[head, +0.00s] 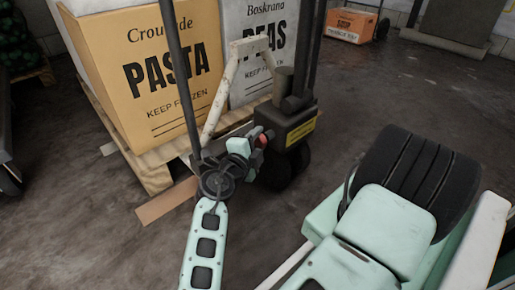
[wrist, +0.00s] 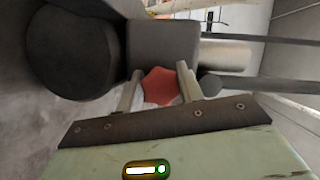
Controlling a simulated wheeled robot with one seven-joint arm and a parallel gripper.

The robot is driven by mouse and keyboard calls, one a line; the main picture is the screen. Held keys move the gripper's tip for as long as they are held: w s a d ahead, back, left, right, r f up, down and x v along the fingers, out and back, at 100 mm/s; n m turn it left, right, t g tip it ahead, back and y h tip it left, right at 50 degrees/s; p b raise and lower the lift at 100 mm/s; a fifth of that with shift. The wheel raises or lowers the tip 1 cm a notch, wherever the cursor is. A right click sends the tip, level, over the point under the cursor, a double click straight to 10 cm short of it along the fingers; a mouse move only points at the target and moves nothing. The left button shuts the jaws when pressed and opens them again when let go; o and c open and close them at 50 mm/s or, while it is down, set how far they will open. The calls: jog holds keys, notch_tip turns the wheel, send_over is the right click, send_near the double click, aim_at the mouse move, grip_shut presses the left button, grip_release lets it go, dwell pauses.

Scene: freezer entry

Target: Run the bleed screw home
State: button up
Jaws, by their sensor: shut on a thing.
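The bleed screw has a red lobed knob (wrist: 160,87), on the dark pump body (wrist: 165,45) of a pallet jack. In the head view the knob (head: 262,141) is a small red spot on the near side of the pump unit (head: 291,126). My gripper (wrist: 158,78) has one pale finger on each side of the knob and is shut on it. In the head view my gripper (head: 258,135) reaches the pump unit from the left. The screw's shaft and seat are hidden behind the knob.
A dark wheel (wrist: 68,52) is beside the pump in the wrist view. A pallet (head: 147,170) with a yellow pasta box (head: 150,75) and a white peas box (head: 262,40) stands behind. An orange crate (head: 350,25) is farther back. Concrete floor (head: 375,88) is clear at right.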

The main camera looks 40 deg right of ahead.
jog(key=shift+a, duration=0.1)
dwell(0.4)
jog(key=o, duration=1)
